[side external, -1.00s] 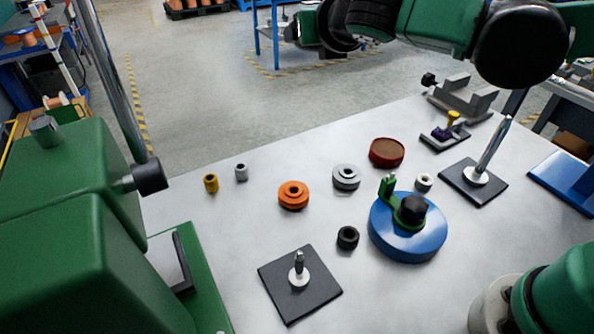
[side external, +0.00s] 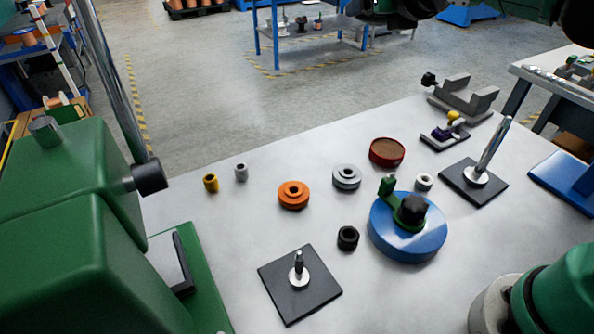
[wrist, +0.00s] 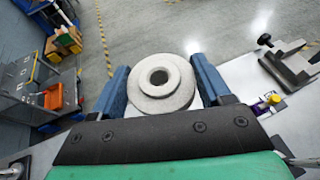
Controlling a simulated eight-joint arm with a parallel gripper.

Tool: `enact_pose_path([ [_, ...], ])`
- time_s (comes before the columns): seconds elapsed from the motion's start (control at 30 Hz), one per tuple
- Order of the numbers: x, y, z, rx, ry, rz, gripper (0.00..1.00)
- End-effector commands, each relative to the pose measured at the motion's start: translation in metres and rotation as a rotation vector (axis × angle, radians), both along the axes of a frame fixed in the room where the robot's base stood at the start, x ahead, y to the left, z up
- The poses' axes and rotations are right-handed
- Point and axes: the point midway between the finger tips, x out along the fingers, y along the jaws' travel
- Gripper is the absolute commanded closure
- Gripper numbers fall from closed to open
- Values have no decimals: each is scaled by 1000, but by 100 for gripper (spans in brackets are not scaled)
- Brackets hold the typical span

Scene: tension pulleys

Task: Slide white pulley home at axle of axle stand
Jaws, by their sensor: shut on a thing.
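The white pulley (wrist: 182,82), a thick grooved ring with a centre hole, is in the wrist view. My gripper (wrist: 160,76) is shut on it, with a blue finger at each side. In the side external view the pulley and the fingers are out of sight; only dark and green parts of my arm show at the top edge. A black square stand with a short axle on a white collar (side external: 298,278) is at the front of the table. A second black stand with a tall shiny post (side external: 493,147) is at the right. I cannot tell which is the axle stand.
An orange pulley (side external: 293,196), a grey pulley (side external: 346,177), a red-rimmed disc (side external: 387,152), a blue wheel (side external: 395,243) and small bushes such as the black one (side external: 347,238) lie between the stands. A grey V-shaped block (side external: 465,98) is at the back.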

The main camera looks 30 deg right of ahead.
Motion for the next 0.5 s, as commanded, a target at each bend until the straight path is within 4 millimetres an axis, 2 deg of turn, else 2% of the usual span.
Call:
enact_pose_path([
  [0.33,1,4,-1,-1,0,4,85],
  [0.43,7,20,-6,-1,0,14,85],
  [0.5,12,41,-12,-1,0,25,85],
])
